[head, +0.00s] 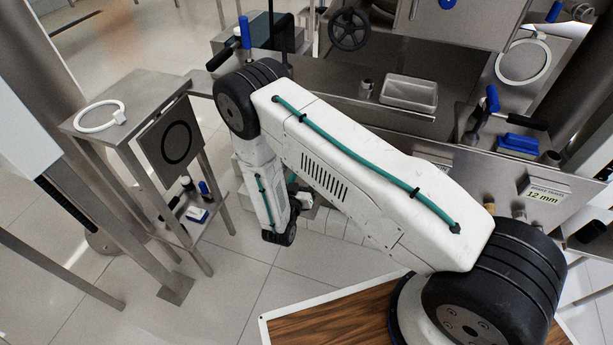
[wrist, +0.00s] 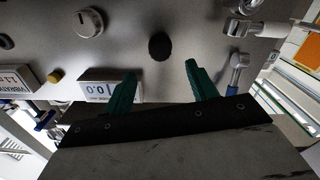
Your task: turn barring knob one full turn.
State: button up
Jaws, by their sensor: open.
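In the wrist view, my gripper (wrist: 160,70) has two green fingers standing apart with nothing between them. A round black knob (wrist: 159,45) on a grey metal panel (wrist: 210,35) shows just beyond the fingertips, roughly centred in the gap; the fingers look clear of it. A pale round knob (wrist: 90,22) with a small mark sits farther left on the same panel. No label tells me which one is the barring knob. In the head view, my own arm covers this panel and both knobs, and my fingers cannot be made out.
In the wrist view, a display reading 0.0 (wrist: 97,88) stands left of my fingers, and a blue-handled lever (wrist: 236,72) stands to the right. In the head view, a side stand (head: 95,128) is at left, and a metal tray (head: 410,92) and a black handwheel (head: 348,30) are behind my arm.

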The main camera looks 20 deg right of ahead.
jog(key=shift+w+d+m, duration=0.9)
jog(key=shift+w+m, duration=0.35)
jog(key=shift+m, duration=4.75)
jog(key=shift+w+d+m, duration=0.9)
jog(key=shift+w+m, duration=0.35)
jog(key=shift+m, duration=4.75)
jog(key=shift+w+d+m, duration=0.9)
jog(key=shift+w+m, duration=0.35)
jog(key=shift+m, duration=4.75)
jog(key=c, duration=1)
